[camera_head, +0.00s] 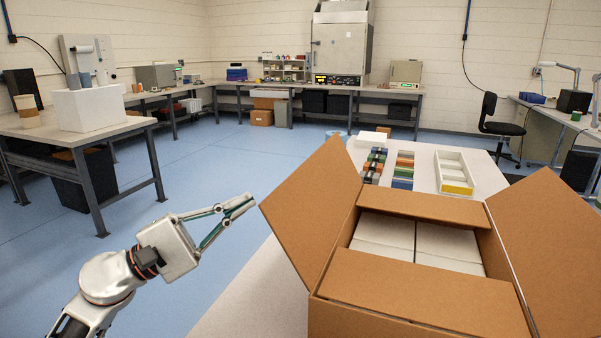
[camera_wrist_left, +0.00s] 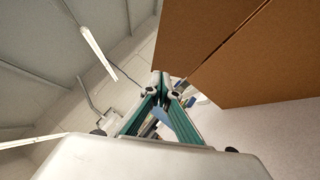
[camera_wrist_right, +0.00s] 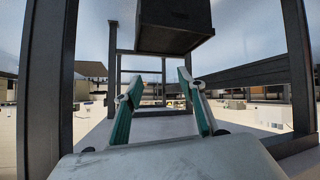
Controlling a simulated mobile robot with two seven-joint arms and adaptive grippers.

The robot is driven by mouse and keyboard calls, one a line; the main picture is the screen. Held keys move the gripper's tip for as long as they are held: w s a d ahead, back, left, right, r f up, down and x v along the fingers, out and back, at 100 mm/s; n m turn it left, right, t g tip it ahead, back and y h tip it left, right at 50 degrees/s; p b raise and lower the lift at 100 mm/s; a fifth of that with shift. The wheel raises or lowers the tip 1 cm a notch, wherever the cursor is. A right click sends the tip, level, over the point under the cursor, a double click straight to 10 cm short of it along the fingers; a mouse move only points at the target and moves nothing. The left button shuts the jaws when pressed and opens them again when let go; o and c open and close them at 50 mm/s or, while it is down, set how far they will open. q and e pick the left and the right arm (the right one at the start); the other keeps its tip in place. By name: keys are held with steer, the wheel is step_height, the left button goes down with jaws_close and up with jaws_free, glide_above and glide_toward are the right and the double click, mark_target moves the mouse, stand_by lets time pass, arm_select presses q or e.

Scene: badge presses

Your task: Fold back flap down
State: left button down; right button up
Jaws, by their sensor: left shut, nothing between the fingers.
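An open brown cardboard box (camera_head: 420,325) stands at the front right in the head view, with white cartons (camera_head: 385,235) inside. Its back flap (camera_head: 425,206) appears tilted inward over the far end of the opening; its exact angle is unclear. The front flap (camera_head: 420,288) lies inward over the near end. The left flap (camera_head: 312,210) and right flap (camera_head: 548,245) stand splayed outward. My left gripper (camera_head: 246,205) is shut and empty, just left of the left flap's outer corner. It also shows in the left wrist view (camera_wrist_left: 161,82). My right gripper (camera_wrist_right: 156,88) is open and empty, away from the box.
The white table (camera_head: 262,300) holds rows of small coloured items (camera_head: 375,165) and a white tray (camera_head: 454,172) beyond the box. In the right wrist view, dark frame posts (camera_wrist_right: 294,70) and a dark bin (camera_wrist_right: 175,22) surround the gripper. Open floor lies left of the table.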

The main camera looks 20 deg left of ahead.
mark_target(316, 163)
arm_select(q)
steer(key=p+x, duration=0.1)
steer(key=x, duration=0.2)
steer(key=s+p+x, duration=0.1)
steer(key=x, duration=0.3)
steer(key=d+r+p+x, duration=0.1)
steer(key=x, duration=0.2)
steer(key=shift+s+r, duration=0.15)
steer(key=shift+d+r+p, duration=0.15)
steer(key=shift+d+p, duration=0.2)
steer(key=shift+p, duration=0.05)
steer(key=shift+d, duration=0.35)
arm_select(e)
steer(key=shift+s+d+f+h, duration=0.15)
steer(key=shift+s+d+f, duration=0.2)
steer(key=shift+s, duration=0.15)
steer(key=shift+s+d+f+h, duration=0.2)
steer(key=shift+s+d, duration=0.15)
steer(key=shift+s, duration=0.15)
steer(key=shift+w, duration=0.1)
